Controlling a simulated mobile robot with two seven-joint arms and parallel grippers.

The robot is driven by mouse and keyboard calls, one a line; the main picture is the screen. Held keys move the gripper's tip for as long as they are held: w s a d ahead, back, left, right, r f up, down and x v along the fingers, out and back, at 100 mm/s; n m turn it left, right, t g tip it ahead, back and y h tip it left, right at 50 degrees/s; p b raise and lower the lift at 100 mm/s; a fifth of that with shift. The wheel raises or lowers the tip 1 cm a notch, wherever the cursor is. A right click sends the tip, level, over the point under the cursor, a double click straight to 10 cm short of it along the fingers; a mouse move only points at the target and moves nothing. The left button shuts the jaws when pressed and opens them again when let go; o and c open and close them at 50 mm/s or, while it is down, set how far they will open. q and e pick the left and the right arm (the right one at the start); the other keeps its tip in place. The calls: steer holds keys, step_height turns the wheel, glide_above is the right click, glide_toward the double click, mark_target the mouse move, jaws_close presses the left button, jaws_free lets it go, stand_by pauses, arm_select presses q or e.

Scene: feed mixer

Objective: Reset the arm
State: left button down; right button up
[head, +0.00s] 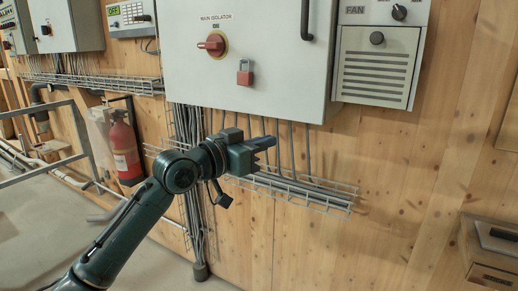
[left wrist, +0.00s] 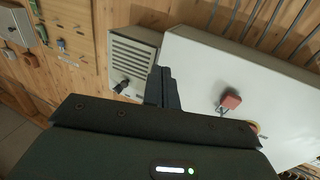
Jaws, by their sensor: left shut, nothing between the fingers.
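My left arm reaches in from the lower left in the head view. Its gripper (head: 272,142) is shut and empty, pointing right, in front of the wall just below the main isolator cabinet (head: 275,85). The shut fingers also show in the left wrist view (left wrist: 162,88), with the cabinet (left wrist: 240,75) behind them. My right gripper is not in view.
The cabinet carries a red rotary switch (head: 212,44) and a red padlock (head: 245,73). A fan unit (head: 378,70) hangs to its right. A wire cable tray (head: 300,188) runs behind and below the gripper. A fire extinguisher (head: 125,150) stands left.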

arm_select(q)
steer(key=s+a+f+n+y, duration=0.2)
steer(key=s+f, duration=0.2)
steer(key=f, duration=0.6)
steer(key=s+a+f+n+y, duration=0.1)
steer(key=s+a+f, duration=0.15)
steer(key=f, duration=0.65)
steer(key=s+a+f+n+y, duration=0.15)
steer(key=s+f, duration=0.35)
steer(key=f, duration=0.5)
steer(key=s+a+f+n+g+y, duration=0.1)
steer(key=s+a+f+y, duration=0.1)
steer(key=s+f, duration=0.5)
steer(key=s+a+f+g+y, duration=0.1)
steer(key=s+a+f+y, duration=0.2)
steer(key=s+f, duration=0.4)
steer(key=s+p, duration=0.1)
steer(key=s, duration=0.4)
steer(key=shift+a+n, duration=0.35)
steer(key=shift+a, duration=0.05)
